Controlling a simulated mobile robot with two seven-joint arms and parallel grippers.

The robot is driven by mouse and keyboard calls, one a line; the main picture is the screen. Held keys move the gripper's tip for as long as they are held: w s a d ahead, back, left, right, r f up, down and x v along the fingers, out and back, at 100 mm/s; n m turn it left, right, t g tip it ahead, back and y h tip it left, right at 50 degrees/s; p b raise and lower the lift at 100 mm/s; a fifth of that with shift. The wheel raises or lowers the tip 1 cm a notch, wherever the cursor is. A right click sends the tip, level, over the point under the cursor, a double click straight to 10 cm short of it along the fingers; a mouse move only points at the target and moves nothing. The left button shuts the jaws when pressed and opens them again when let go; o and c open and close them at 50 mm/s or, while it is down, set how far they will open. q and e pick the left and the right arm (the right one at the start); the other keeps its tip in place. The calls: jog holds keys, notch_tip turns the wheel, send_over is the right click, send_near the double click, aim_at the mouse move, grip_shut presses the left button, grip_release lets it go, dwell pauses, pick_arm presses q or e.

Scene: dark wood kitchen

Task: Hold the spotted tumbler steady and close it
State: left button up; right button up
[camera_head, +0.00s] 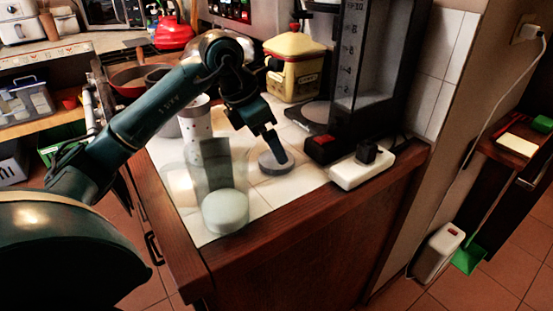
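The spotted tumbler (196,122) is white with small reddish spots and stands upright on the white-tiled counter, left of my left gripper. Its rim shows no lid on it. A grey round disc like a lid (275,163) lies flat on the tiles. My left gripper (277,148) reaches down with a fingertip over or at this disc; I cannot tell whether it touches or grips it. The finger gap is not clear from this angle. My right gripper is not in view.
A clear container with a pale base (226,208) stands in front of the tumbler, near the counter edge. A black coffee machine (345,110), a white power strip (362,167) and a yellow jar (295,68) stand right and behind. Pans (135,80) crowd the back left.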

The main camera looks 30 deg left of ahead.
aim_at(273, 159)
pick_arm(q)
jog(key=x, duration=0.4)
jog(key=shift+f, duration=0.35)
jog(key=c, duration=1.1)
